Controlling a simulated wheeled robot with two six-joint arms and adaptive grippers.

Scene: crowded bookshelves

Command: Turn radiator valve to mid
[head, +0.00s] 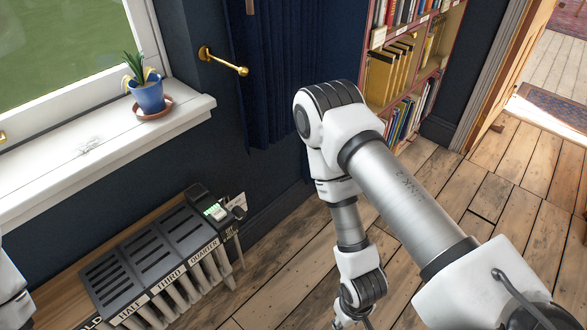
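The radiator (160,254) stands low against the dark wall, below the window sill, with a black slotted top and pale columns.
A blue pot with a plant (149,97) stands on a saucer on the white sill (85,150). A brass holdback (224,62) sticks out beside a dark blue curtain (285,75). A filled bookshelf (372,115) stands behind my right arm. Wooden floor (280,285) is clear right of the radiator.

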